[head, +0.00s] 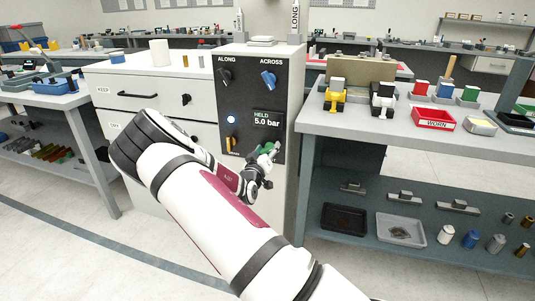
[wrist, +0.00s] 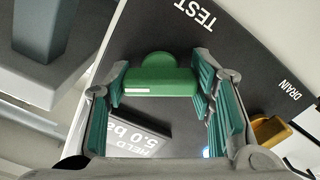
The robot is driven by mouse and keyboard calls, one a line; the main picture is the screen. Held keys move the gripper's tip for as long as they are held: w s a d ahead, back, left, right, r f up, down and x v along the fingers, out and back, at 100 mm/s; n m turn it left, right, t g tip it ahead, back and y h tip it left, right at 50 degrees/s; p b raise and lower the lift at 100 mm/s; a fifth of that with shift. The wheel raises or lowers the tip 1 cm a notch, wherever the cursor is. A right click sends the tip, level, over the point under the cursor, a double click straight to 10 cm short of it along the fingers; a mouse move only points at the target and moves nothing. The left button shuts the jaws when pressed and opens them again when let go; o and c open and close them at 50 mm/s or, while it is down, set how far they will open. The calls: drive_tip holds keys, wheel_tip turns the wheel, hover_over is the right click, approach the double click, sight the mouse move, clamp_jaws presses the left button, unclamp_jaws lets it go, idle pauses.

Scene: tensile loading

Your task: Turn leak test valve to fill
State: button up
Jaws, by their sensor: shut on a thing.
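The leak test valve is a green bar handle (wrist: 160,80) with a white mark near one end, on a black panel beside the word TEST in the wrist view. In the head view its green handle (head: 267,147) shows low on the panel's right side, partly hidden by my gripper (head: 262,166). In the wrist view my gripper (wrist: 160,88) has its teal-padded fingers on both ends of the handle, shut on it. No FILL label is readable. The display (head: 266,118) on the panel reads HELD 5.0 bar.
The black panel (head: 245,92) also carries a black ALONG knob (head: 224,77), a blue ACROSS knob (head: 268,79), a lit blue button (head: 231,119) and a yellow knob (head: 231,143), near DRAIN in the wrist view. A bench (head: 340,122) with fixtures and trays stands at right.

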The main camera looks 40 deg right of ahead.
drive_tip(key=n+b, duration=0.1)
drive_tip(key=n, duration=0.4)
drive_tip(key=shift+f+n+b, duration=0.1)
drive_tip(key=shift+n+b, duration=0.25)
drive_tip(key=shift+n, duration=0.05)
drive_tip(key=n+b, duration=0.1)
drive_tip(key=n, duration=0.4)
drive_tip(key=shift+n+b, duration=0.3)
drive_tip(key=o, duration=1.2)
drive_tip(key=shift+c, duration=0.2)
drive_tip(key=v, duration=1.2)
